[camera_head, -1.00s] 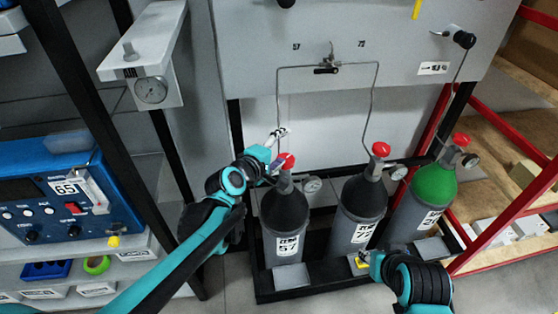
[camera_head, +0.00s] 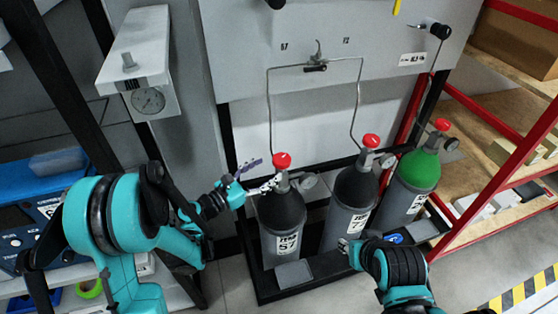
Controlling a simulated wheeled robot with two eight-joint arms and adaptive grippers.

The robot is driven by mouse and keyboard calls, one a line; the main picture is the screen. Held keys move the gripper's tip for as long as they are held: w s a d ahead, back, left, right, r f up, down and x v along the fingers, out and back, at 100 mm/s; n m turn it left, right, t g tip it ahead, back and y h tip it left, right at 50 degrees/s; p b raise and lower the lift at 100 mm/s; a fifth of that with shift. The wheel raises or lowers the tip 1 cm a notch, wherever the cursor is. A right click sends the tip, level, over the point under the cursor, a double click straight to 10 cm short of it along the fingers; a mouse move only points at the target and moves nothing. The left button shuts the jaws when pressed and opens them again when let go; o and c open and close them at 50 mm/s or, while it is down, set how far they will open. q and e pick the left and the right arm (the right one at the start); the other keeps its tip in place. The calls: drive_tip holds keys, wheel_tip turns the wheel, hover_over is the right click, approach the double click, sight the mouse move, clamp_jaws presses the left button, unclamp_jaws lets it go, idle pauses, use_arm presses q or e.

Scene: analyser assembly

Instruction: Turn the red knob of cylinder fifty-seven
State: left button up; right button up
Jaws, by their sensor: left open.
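Cylinder 57 (camera_head: 283,228) is a dark-topped grey gas bottle standing upright at the left end of the rack, with a white label. Its red knob (camera_head: 282,160) sits on top of the valve. My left gripper (camera_head: 260,175) is open just left of and slightly below the knob. One finger points up beside the knob, and the other reaches toward the valve neck; I cannot tell whether it touches. Nothing is held. My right gripper (camera_head: 345,245) is low in front of cylinder 72 (camera_head: 350,205); its jaw opening is not clear.
Cylinder 72 and a green-topped cylinder (camera_head: 415,175) stand to the right, each with a red knob. A small gauge (camera_head: 308,181) sits right of the neck of cylinder 57. A thin pipe (camera_head: 268,110) rises behind it. A gauge box (camera_head: 140,75) hangs at upper left.

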sight(282, 160)
use_arm(q)
drive_tip(key=b+x, duration=0.1)
drive_tip(key=x, duration=0.6)
drive_tip(key=c, duration=1.2)
